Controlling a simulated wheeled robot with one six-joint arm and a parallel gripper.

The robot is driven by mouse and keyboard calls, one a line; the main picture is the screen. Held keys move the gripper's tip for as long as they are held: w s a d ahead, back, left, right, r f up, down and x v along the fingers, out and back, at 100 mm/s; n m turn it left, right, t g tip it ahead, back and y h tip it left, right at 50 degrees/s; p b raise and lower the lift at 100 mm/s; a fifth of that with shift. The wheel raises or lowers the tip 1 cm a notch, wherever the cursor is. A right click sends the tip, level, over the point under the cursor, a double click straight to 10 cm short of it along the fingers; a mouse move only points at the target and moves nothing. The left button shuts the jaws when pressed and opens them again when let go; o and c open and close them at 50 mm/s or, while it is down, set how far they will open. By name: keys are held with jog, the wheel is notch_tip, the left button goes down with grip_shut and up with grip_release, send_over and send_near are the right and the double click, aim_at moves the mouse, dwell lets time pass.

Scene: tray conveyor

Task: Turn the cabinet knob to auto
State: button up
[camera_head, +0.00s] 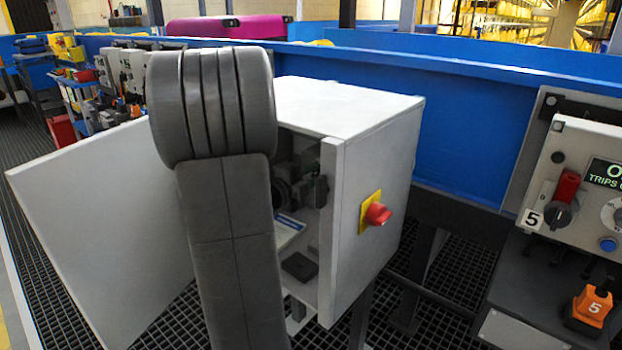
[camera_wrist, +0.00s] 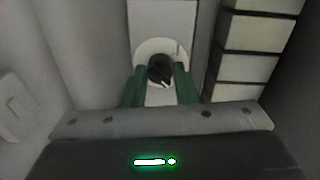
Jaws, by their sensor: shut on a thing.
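The cabinet (camera_head: 350,105) is a white box with its door (camera_head: 95,220) swung open to the left. The cabinet knob (camera_wrist: 160,70) is a small dark knob with a white pointer line, on a pale round plate, in the wrist view. Its pointer slants toward the lower right. My gripper (camera_wrist: 160,80) reaches inside the cabinet, and its two green fingers are shut on the knob from both sides. In the head view my arm hides the gripper and most of the cabinet's inside. Any position labels are too blurred to read.
A control panel (camera_head: 590,180) stands at the far right. A blue conveyor wall (camera_head: 470,130) runs behind. In the wrist view, a stack of pale blocks (camera_wrist: 255,35) is right of the knob.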

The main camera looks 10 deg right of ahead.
jog(key=o, duration=1)
jog(key=shift+s+a, duration=0.1)
jog(key=p+v, duration=0.2)
jog(key=v, duration=1.1)
jog(key=shift+s+a+p, duration=0.2)
jog(key=shift+p, duration=0.1)
jog(key=b+x, duration=0.2)
jog(key=x, duration=1.1)
jog(key=shift+w+d+b, duration=0.3)
